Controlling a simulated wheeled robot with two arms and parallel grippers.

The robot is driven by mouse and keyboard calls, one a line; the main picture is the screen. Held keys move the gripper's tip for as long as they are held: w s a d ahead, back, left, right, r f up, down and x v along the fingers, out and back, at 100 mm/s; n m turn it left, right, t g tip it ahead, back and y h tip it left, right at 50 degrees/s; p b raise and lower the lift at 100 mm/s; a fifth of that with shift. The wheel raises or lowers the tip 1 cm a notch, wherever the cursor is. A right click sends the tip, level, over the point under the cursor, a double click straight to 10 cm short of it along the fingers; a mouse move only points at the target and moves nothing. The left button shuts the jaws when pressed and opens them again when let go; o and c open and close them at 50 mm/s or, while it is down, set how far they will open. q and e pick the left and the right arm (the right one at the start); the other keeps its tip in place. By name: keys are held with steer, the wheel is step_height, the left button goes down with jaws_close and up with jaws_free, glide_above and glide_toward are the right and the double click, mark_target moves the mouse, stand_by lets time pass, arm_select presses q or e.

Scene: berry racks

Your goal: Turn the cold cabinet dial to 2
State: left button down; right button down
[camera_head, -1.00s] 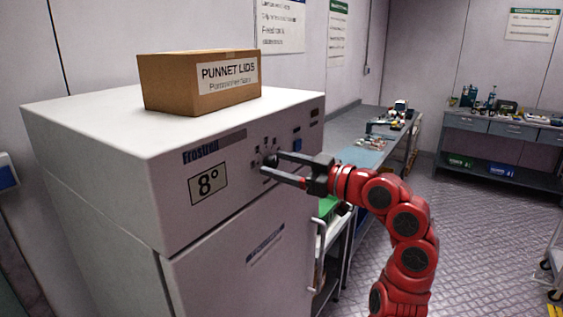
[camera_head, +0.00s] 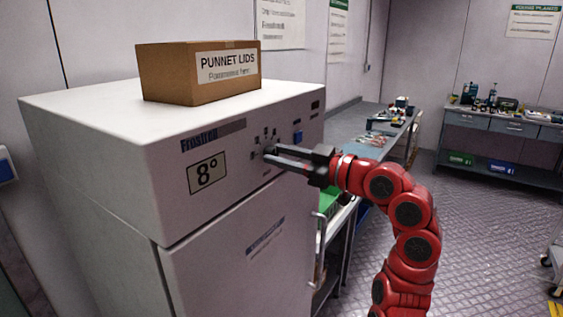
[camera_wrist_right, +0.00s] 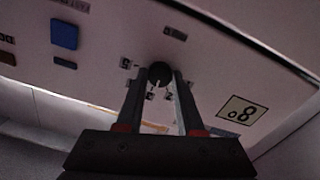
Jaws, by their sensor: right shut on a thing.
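The white cold cabinet (camera_head: 215,225) stands at the left in the head view. Its display (camera_head: 207,173) reads 8°, and the display also shows in the right wrist view (camera_wrist_right: 241,111). The dark round dial (camera_wrist_right: 160,73) is on the front panel, with small markings around it. My right gripper (camera_head: 268,155) reaches in from the right, its fingers at the dial. In the right wrist view the two fingertips (camera_wrist_right: 160,80) are closed on the dial's sides. The dial's pointer and its setting are too small and partly hidden to tell. My left gripper is not in view.
A cardboard box labelled PUNNET LIDS (camera_head: 195,72) sits on top of the cabinet. A blue square (camera_wrist_right: 64,34) is on the panel beside the dial. A door handle (camera_head: 320,252) sticks out below my right arm.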

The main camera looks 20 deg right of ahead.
steer(key=shift+n+b, duration=3.6)
steer(key=shift+b, duration=1.4)
steer(key=c, duration=0.5)
jaws_free()
steer(key=shift+c, duration=0.2)
steer(key=shift+s, duration=0.1)
steer(key=b+v, duration=0.1)
steer(key=v, duration=1.6)
steer(key=shift+d, duration=0.15)
